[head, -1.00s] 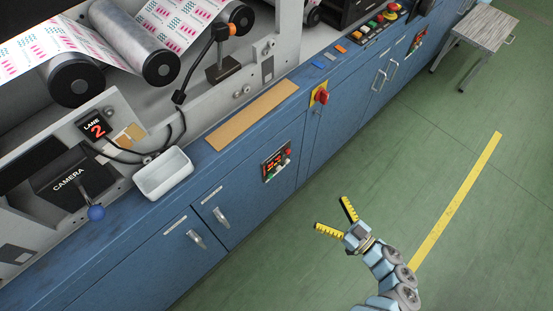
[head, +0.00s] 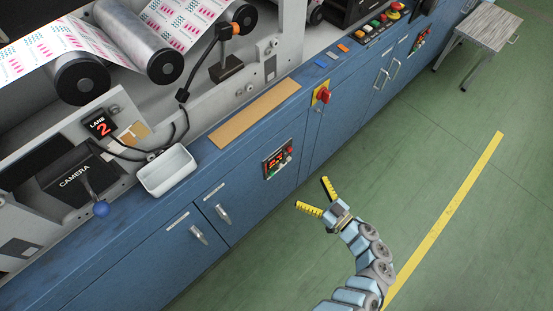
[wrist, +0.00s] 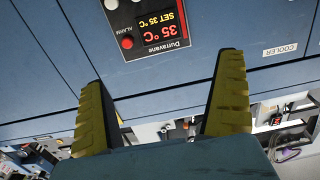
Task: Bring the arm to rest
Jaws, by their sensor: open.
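My gripper (head: 316,199) is open and empty, with its two yellow ribbed fingers spread apart. In the head view it hangs over the green floor, in front of the blue cabinet (head: 250,230). In the wrist view the fingers (wrist: 166,105) point at the cabinet front, with the temperature panel (wrist: 148,25) reading 35 °C beyond them. Nothing is between the fingers, and they appear apart from the cabinet.
A white tray (head: 168,172) and a tan strip (head: 255,114) lie on the cabinet top. A red rotary switch (head: 323,95) sticks out of the front. A small table (head: 482,40) stands at the upper right. The green floor (head: 470,230) at right is clear.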

